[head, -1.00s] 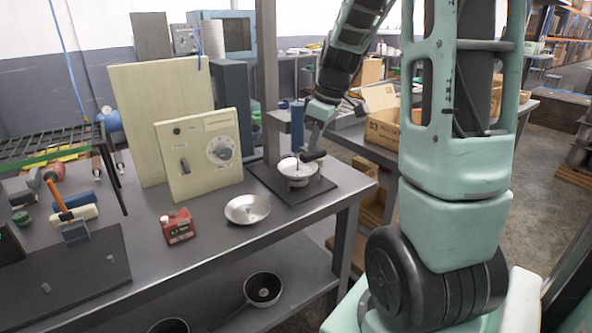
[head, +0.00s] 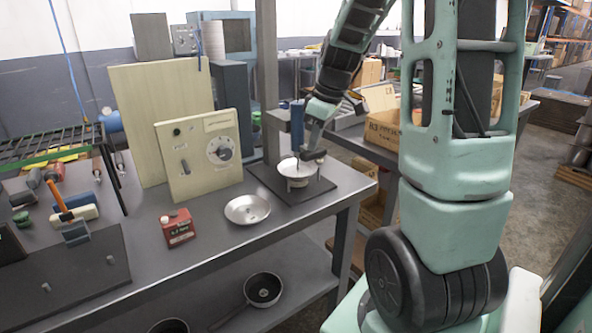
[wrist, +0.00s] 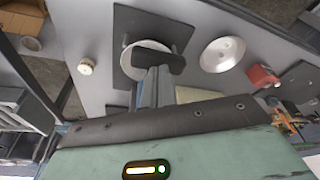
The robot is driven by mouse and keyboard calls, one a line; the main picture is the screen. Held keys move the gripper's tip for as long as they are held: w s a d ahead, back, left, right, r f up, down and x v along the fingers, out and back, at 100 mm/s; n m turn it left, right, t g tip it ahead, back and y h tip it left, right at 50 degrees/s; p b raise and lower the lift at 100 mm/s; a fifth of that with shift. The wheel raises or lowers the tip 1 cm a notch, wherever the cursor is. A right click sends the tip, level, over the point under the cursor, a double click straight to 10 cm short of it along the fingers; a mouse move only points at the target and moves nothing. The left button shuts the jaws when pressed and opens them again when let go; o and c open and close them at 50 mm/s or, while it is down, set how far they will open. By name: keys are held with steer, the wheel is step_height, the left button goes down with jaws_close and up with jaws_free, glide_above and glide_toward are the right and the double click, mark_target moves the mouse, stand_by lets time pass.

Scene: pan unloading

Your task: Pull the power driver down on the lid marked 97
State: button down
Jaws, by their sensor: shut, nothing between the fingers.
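A round white lid or pan (head: 293,168) sits on a dark base plate (head: 318,190) at the bench's right end; I cannot read any number on it. The upright blue power driver (head: 297,122) stands behind it, partly hidden by my arm. My gripper (head: 313,155) is shut and empty, low at the lid's right side; I cannot tell if it touches. In the wrist view, my gripper (wrist: 156,72) and a black bar-like piece cover part of the white lid (wrist: 128,62) over the dark plate (wrist: 122,22).
A post (head: 268,90) rises behind the plate. Cardboard boxes (head: 383,130) are at the right.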

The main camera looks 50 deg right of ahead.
steer(key=shift+s+f, duration=0.15)
steer(key=shift+f, duration=0.05)
steer(key=shift+w+a+p+v, duration=0.1)
steer(key=shift+w+p+v, duration=0.15)
steer(key=shift+p+v, duration=0.8)
steer(key=shift+w+a+p+v, duration=0.1)
steer(key=shift+w+p+v, duration=0.15)
steer(key=shift+p+v, duration=0.8)
steer(key=shift+w+a+p+v, duration=0.1)
steer(key=shift+w+p+v, duration=0.2)
steer(key=shift+p+v, duration=0.75)
steer(key=w+p+v, duration=0.2)
steer(key=p+v, duration=0.4)
steer(key=v, duration=0.3)
steer(key=w+a+r+p+v, duration=0.1)
steer(key=w+p+v, duration=0.1)
steer(key=p+v, duration=0.5)
steer(key=shift+w+v, duration=0.35)
steer(key=shift+v, duration=1.3)
steer(key=shift+s+a, duration=0.1)
steer(key=shift+a, duration=0.05)
